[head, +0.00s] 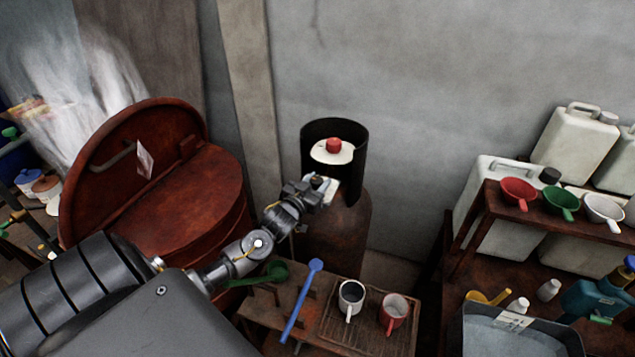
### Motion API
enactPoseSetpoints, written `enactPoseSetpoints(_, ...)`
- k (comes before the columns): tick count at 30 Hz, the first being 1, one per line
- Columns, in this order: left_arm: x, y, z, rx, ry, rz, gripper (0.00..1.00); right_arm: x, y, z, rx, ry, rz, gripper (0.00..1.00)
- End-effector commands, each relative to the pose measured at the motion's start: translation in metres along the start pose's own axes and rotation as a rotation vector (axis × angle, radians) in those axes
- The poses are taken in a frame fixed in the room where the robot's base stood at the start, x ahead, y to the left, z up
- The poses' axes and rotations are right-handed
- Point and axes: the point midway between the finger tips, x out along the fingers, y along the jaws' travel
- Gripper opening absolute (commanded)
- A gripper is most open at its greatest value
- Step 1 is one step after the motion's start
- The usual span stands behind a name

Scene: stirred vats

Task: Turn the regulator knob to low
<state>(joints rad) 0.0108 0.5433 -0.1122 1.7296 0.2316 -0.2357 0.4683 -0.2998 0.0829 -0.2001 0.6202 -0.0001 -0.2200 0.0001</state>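A rusty brown gas cylinder (345,232) stands against the wall with a dark open collar (352,170) on top. Inside the collar is a round white disc (322,153) with a red knob (333,145) on it. A small pale plate (331,188) sits at the front of the cylinder, below the collar; a small dark part beside it may be a knob, but I cannot tell. My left gripper (318,191) is at this plate, its fingertips overlapping it, below the red knob and apart from it. The finger gap is too small to judge. My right gripper is not in view.
A rusty drum (190,195) with a raised lid stands left of the cylinder. A low wooden table (262,308) in front holds a green ladle (272,272), a blue stick (302,298) and two mugs.

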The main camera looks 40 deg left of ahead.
Motion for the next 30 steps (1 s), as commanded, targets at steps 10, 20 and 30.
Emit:
enactPoseSetpoints(10,0.0,0.0,0.0,0.0,0.0,0.009,0.14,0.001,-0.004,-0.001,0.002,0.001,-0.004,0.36)
enactPoseSetpoints(20,0.0,-0.002,0.002,0.005,0.005,0.155,0.14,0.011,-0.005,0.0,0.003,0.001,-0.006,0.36)
enactPoseSetpoints(30,0.001,-0.002,0.005,0.006,0.015,0.463,0.14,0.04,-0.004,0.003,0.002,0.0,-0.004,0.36)
